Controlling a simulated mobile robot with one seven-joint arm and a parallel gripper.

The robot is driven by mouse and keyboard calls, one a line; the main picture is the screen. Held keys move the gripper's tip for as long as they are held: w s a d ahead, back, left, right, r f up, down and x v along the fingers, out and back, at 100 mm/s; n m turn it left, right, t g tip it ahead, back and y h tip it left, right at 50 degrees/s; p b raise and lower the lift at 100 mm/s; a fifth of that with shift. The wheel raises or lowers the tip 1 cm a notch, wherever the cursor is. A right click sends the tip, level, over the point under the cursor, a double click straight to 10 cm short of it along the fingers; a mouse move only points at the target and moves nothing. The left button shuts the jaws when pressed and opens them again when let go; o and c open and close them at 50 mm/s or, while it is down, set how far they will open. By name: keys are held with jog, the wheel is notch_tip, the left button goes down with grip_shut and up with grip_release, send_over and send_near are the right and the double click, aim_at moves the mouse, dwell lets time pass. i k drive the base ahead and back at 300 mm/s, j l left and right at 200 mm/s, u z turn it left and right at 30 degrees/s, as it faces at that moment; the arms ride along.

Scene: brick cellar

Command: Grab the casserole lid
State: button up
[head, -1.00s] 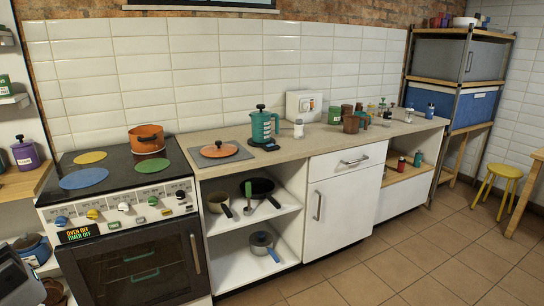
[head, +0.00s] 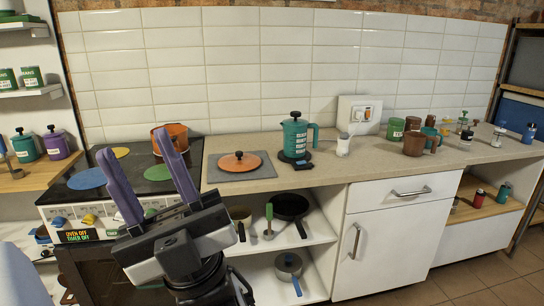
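The orange casserole lid (head: 239,162) with a dark knob lies on a grey square mat (head: 216,172) on the counter, just right of the stove. The orange casserole pot (head: 178,133) stands on the back right of the stove, partly hidden by a finger of my gripper. My gripper (head: 137,166) is in front of the stove, to the left of the lid and apart from it. Its two purple fingers are spread wide and nothing shows between them.
Mugs and jars stand farther right. Pans sit on open shelves below the counter.

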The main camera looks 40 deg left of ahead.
aim_at(239, 161)
jog(key=i+l+u, duration=0.1)
jog(key=i+u, duration=0.2)
jog(key=i, duration=0.2)
jog(key=i+l+u, duration=0.3)
jog(key=i, duration=0.2)
jog(key=i+l+u, duration=0.15)
jog(key=i+u, duration=0.15)
jog(key=u, duration=0.15)
jog(key=i+l+u, duration=0.2)
jog(key=u, duration=0.3)
jog(key=i+l+u, duration=0.2)
jog(key=l+u, duration=0.25)
jog(key=i+l+u, duration=0.1)
jog(key=l+u, duration=0.35)
jog(key=i+l+u, duration=0.3)
jog(key=i, duration=0.75)
